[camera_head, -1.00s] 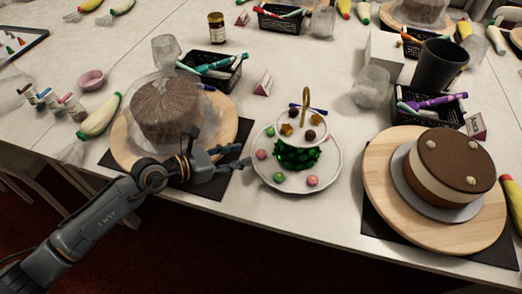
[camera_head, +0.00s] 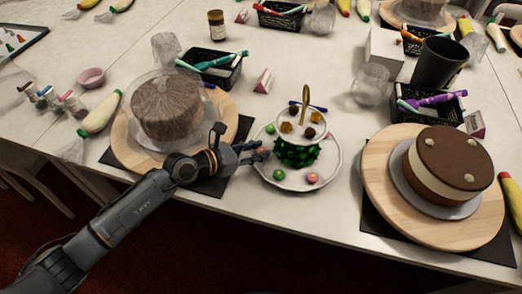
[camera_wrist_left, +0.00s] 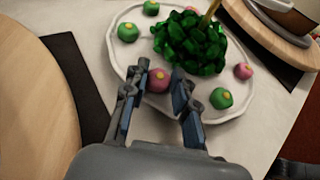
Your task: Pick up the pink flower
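A small pink flower ball (camera_wrist_left: 159,80) with a yellow centre sits at the edge of the white plate (camera_wrist_left: 252,107). In the wrist view it lies between the tips of my left gripper (camera_wrist_left: 154,88), with a gap on its left side. The fingers are apart and not visibly closed on it. In the head view my left gripper (camera_head: 255,151) reaches over the left rim of the plate and mostly hides that flower. A second pink flower (camera_head: 312,178) lies at the plate's front right; it also shows in the wrist view (camera_wrist_left: 243,71). My right gripper is not in view.
Green balls (camera_head: 278,174) and a dark green leafy mound (camera_head: 297,152) share the plate, under a small upper tier with a gold handle (camera_head: 306,98). A covered cake (camera_head: 166,106) stands left and a brown cake (camera_head: 449,165) right, each on a wooden turntable.

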